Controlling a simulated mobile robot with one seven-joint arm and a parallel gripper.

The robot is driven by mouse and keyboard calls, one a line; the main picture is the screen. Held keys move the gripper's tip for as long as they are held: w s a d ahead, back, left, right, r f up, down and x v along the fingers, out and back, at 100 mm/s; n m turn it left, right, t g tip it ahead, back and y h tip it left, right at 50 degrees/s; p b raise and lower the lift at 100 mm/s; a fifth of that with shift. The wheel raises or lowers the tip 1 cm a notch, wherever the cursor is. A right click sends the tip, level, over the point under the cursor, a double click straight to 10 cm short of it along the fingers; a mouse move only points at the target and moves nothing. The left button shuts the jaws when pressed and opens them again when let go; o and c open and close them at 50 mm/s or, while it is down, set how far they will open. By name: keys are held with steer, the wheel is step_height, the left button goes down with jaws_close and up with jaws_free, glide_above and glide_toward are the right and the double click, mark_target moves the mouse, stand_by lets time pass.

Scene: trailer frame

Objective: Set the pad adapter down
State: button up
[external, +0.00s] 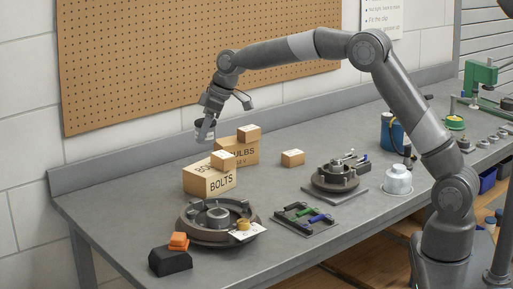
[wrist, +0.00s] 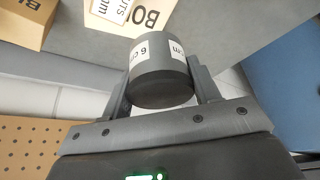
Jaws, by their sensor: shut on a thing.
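The pad adapter (wrist: 158,88) looks like a short dark grey cylinder with white labels, one reading "6". My gripper (wrist: 161,82) is shut on it, one finger on each side. In the external view my gripper (external: 206,128) is in the air at the left rear of the bench, above and a little left of the cardboard box marked BOLTS (external: 209,180). The adapter shows there as a small grey shape (external: 201,126) between the fingers. It is clear of the bench top.
A round drum assembly (external: 188,230) with a tag, a black block (external: 170,262) and a tool tray (external: 305,222) lie in front. A second round assembly (external: 335,180) stands right. Bare bench (external: 150,190) lies left of the boxes.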

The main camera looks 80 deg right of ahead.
steer(key=s+d+m, duration=0.1)
steer(key=s+d, duration=0.1)
steer(key=s, duration=1)
steer(key=s+d+m, duration=0.1)
steer(key=s+d, duration=0.1)
steer(key=s, duration=1.1)
steer(key=shift+h, duration=0.4)
steer(key=w+a+f, duration=0.2)
steer(key=w+f, duration=0.1)
steer(key=f, duration=0.1)
steer(key=w+a+f, duration=0.2)
steer(key=f, duration=0.2)
steer(key=w+a+f, duration=0.3)
steer(key=f, duration=0.1)
steer(key=shift+w, duration=0.35)
steer(key=shift+w+a+f, duration=0.25)
steer(key=shift+w+a, duration=0.05)
steer(key=shift+w, duration=0.1)
steer(key=shift+f, duration=2)
